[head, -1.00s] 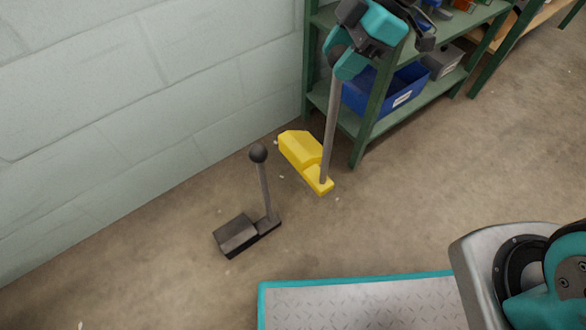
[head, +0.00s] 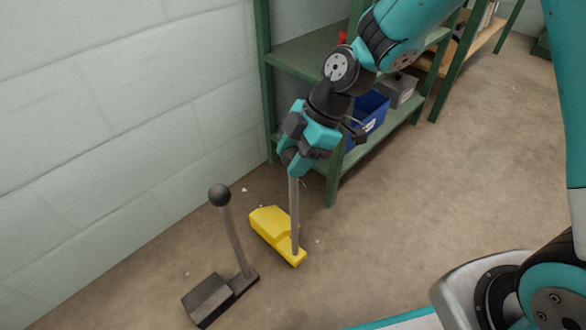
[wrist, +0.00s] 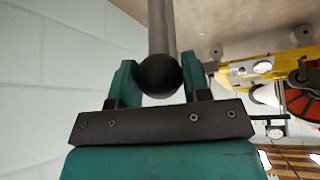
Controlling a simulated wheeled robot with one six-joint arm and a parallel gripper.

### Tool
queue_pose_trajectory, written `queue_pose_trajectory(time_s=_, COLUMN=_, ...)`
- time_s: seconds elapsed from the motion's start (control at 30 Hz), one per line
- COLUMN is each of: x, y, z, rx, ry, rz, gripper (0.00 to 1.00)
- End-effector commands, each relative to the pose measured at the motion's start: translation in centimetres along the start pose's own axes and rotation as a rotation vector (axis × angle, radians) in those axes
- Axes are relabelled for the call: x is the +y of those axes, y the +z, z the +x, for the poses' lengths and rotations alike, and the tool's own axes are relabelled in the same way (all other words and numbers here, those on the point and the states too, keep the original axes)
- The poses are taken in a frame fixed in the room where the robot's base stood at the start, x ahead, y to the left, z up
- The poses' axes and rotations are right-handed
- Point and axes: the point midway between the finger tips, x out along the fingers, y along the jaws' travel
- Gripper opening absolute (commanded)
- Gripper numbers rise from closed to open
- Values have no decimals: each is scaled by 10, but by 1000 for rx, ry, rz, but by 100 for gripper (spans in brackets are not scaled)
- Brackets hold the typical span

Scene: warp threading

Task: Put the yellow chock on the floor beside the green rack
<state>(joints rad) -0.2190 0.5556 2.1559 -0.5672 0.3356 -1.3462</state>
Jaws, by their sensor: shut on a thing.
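The yellow chock (head: 270,228) has a wedge block and an upright grey handle, and hangs or rests at floor level. I cannot tell whether its base touches the floor. It is left of the green rack (head: 333,180), a short way from the rack's front leg. My gripper (head: 291,165) is above the chock, shut on the top of its handle. In the wrist view, the handle's dark ball knob (wrist: 158,75) sits between the two teal fingers of my gripper (wrist: 155,88).
A black chock (head: 208,298) with its own ball-topped handle stands on the floor to the left. A pale block wall (head: 100,120) runs behind. The rack's lower shelf holds a blue bin (head: 368,110). Open concrete floor (head: 440,190) lies to the right.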

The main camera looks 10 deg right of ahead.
Motion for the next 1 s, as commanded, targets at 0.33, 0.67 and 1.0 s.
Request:
queue_pose_trajectory(time_s=0.33, x=0, y=12, z=21, rx=0, ry=4, rz=-3, gripper=0)
queue_pose_trajectory(time_s=0.67, x=0, y=13, z=22, rx=-1, ry=0, rz=1, gripper=69)
queue_pose_trajectory(time_s=1.0, x=0, y=11, z=-13, rx=-1, ry=4, rz=3, gripper=69)
